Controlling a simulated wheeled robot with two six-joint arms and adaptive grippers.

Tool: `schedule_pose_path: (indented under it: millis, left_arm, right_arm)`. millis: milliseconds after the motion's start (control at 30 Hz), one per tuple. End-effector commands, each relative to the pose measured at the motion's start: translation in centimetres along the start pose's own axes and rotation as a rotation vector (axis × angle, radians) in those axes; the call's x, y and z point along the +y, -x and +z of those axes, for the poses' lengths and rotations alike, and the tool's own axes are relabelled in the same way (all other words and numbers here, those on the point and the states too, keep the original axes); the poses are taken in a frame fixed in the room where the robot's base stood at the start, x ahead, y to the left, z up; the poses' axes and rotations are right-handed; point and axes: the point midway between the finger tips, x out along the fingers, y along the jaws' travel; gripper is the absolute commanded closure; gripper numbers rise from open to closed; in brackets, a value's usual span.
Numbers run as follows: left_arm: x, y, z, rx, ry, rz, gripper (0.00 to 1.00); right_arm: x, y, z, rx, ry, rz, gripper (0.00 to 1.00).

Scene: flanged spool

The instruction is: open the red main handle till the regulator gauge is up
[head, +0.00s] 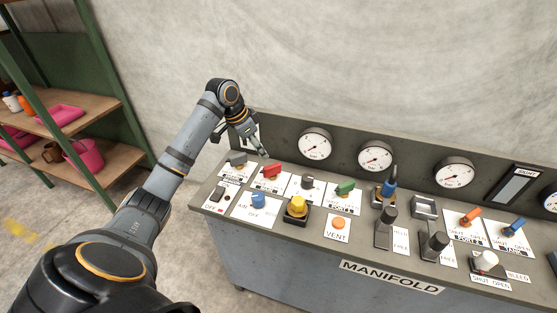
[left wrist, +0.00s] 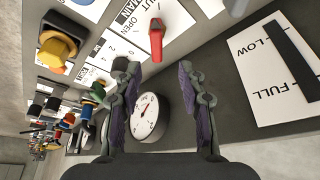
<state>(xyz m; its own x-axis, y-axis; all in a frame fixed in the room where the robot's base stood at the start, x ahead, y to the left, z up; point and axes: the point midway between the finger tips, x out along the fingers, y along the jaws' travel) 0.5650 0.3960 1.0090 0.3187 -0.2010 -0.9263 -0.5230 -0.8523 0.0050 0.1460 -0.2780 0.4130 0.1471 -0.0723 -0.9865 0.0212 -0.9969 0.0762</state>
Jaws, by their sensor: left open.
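The red main handle (head: 272,170) sits on a white label plate at the left of the sloped panel. In the left wrist view the red handle (left wrist: 156,42) lies beside the words MAIN and SHUT, just beyond my fingertips. My left gripper (head: 264,153) is open and empty, close behind and above the handle; in the left wrist view its fingertips (left wrist: 154,70) stand apart. The leftmost round gauge (head: 315,144) is on the upright back board, and a gauge (left wrist: 149,117) shows between my fingers. I cannot tell which gauge is the regulator's, nor read needles surely.
Close by are a grey knob (head: 237,159), a blue knob (head: 257,200), a yellow knob (head: 297,206), a green handle (head: 345,187) and an orange vent button (head: 339,223). More gauges and levers stand to the right. A shelf (head: 85,97) stands at far left.

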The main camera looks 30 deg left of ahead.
Motion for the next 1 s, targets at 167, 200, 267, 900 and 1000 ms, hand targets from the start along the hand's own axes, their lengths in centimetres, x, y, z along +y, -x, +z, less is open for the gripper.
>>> schedule_pose_path:
  millis: [167,200,267,900,1000]
  left_arm:
    - [0.1,-1.2,-0.1,0.0,0.002,0.003,0.59]
    - [0.1,-1.9,-0.1,0.0,0.002,0.004,0.59]
    - [0.2,-3.2,0.0,-0.001,0.002,0.006,0.59]
    - [0.0,-10.6,0.1,-0.001,0.0,-0.002,0.59]
    - [0.0,-10.6,0.1,-0.001,0.0,-0.002,0.61]
  right_arm:
    - [0.0,0.5,4.6,-0.069,0.003,-0.001,0.15]
    - [0.0,0.7,5.4,-0.082,0.004,-0.001,0.15]
    - [0.0,0.9,6.3,-0.095,0.004,-0.001,0.15]
    - [0.1,1.3,3.3,-0.051,0.003,0.0,0.15]
    - [0.1,1.4,4.1,-0.062,0.004,0.0,0.15]
